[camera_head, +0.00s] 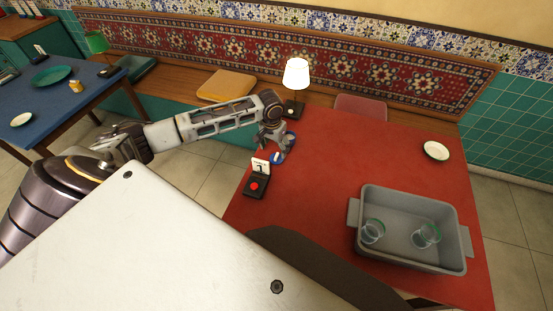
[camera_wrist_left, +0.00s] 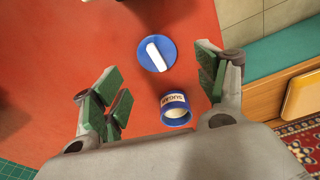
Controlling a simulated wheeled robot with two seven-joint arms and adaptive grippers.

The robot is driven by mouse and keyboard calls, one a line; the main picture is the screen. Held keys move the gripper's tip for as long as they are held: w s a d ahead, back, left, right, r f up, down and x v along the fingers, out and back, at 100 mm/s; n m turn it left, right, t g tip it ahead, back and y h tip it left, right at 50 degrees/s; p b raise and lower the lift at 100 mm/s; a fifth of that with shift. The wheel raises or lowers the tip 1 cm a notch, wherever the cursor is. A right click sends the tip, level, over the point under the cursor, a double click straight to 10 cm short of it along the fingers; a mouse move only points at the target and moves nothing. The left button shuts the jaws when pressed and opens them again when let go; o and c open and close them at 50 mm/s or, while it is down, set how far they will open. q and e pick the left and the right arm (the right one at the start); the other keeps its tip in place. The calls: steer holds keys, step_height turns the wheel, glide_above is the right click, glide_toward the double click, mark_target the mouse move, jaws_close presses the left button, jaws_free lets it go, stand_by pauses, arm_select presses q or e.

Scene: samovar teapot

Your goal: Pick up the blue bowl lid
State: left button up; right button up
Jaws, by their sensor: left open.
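The blue bowl lid (camera_wrist_left: 144,59) is a round blue disc with a white bar-shaped handle, lying flat on the red table (camera_wrist_left: 110,30). It also shows in the head view (camera_head: 275,160), at the table's left edge area, just in front of my left gripper (camera_head: 277,139). The blue and white bowl labelled "SUGAR" (camera_wrist_left: 174,100) stands beside the lid, apart from it. In the left wrist view my left gripper (camera_wrist_left: 160,82) is open, its green-padded fingers spread to either side of the bowl and lid, holding nothing. In the head view the gripper partly hides the bowl. My right gripper is not in view.
A grey tub (camera_head: 412,261) with two glasses stands at the right. A number stand (camera_head: 257,180) is near the lid. A lit lamp (camera_head: 296,76) stands behind the gripper, and a small white plate (camera_head: 436,151) lies at far right. The table's middle is clear.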

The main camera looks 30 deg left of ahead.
mark_target(276, 156)
arm_select(q)
steer(key=shift+f, duration=0.15)
steer(key=shift+w+d+f, duration=0.1)
steer(key=shift+f, duration=1.15)
steer(key=shift+w+d+f, duration=0.1)
steer(key=shift+f, duration=1.15)
steer(key=shift+c, duration=0.4)
steer(key=shift+s, duration=0.15)
jaws_close()
